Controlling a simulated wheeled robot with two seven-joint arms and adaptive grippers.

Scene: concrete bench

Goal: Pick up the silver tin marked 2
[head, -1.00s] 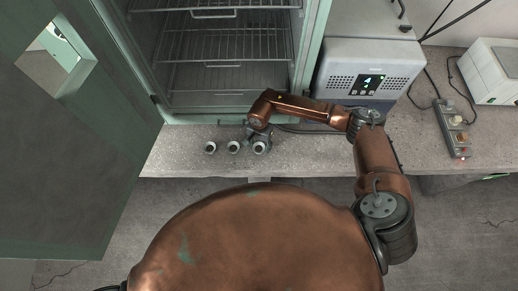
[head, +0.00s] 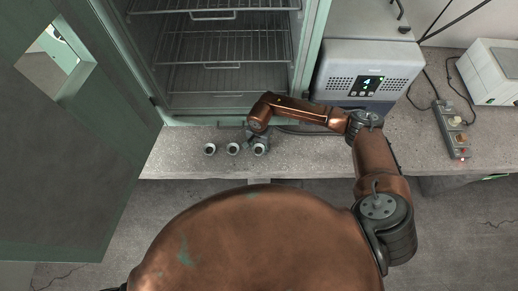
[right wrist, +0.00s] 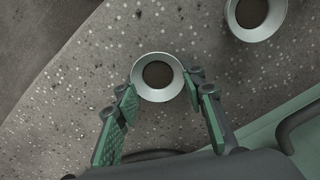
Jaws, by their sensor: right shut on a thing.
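Three small silver tins with dark round tops stand in a row on the concrete bench, the left tin (head: 210,149), the middle tin (head: 233,148) and the right tin (head: 260,149). No number can be read on any of them. My right gripper (head: 258,142) is at the right tin. In the right wrist view, my right gripper (right wrist: 160,84) has its green-padded fingers on either side of the held tin (right wrist: 158,77), shut on it near the fingertips. Another tin (right wrist: 254,14) is partly cut off at the top right there. My left gripper is not in view.
An open cabinet with wire shelves (head: 225,45) stands behind the tins, its door (head: 60,160) swung out at left. A grey device with a display (head: 368,68) and a power strip (head: 455,128) are at right. The bench front edge is close to the tins.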

